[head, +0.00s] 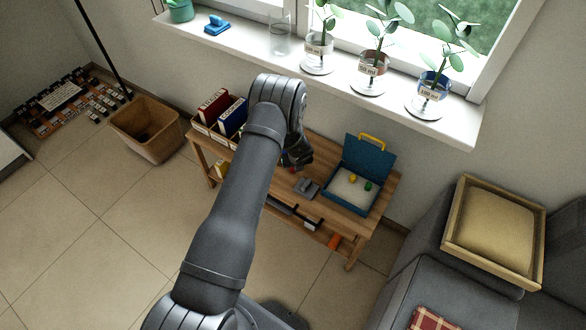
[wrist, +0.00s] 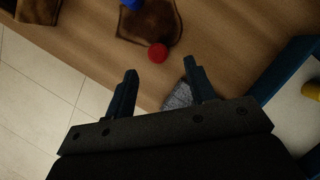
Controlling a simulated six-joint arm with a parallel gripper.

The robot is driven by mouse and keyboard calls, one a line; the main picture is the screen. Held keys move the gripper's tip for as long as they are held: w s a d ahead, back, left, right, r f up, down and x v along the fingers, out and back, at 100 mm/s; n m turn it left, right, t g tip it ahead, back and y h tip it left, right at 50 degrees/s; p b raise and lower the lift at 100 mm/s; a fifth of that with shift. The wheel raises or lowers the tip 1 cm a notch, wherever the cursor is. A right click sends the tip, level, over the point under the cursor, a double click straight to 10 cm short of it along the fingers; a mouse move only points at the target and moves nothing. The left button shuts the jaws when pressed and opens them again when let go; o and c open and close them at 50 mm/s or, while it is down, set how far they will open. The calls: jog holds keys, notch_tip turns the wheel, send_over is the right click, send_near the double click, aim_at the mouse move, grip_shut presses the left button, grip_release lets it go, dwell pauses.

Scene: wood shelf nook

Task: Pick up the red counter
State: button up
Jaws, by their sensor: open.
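The red counter (wrist: 157,53) is a small red piece at the lower edge of a dark brown patch (wrist: 150,24) on the wooden bench top (wrist: 215,30). My gripper (wrist: 160,68) is open and empty in the wrist view. The counter lies just beyond its fingertips, roughly between them and apart from both. In the head view my gripper (head: 299,160) is low over the bench, partly hidden by my arm. A small red spot (head: 292,169) shows beside it there.
A blue piece (wrist: 131,4) is on the brown patch. A grey object (wrist: 177,97) lies by the right finger. An open blue case (head: 368,155) with yellow (head: 351,178) and green (head: 368,186) pieces stands right. Binders (head: 213,106) stand left; the windowsill (head: 400,100) is behind.

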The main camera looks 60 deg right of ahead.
jog(key=x, duration=0.5)
jog(key=shift+w+r, duration=0.1)
jog(key=shift+w, duration=0.05)
jog(key=c, duration=1)
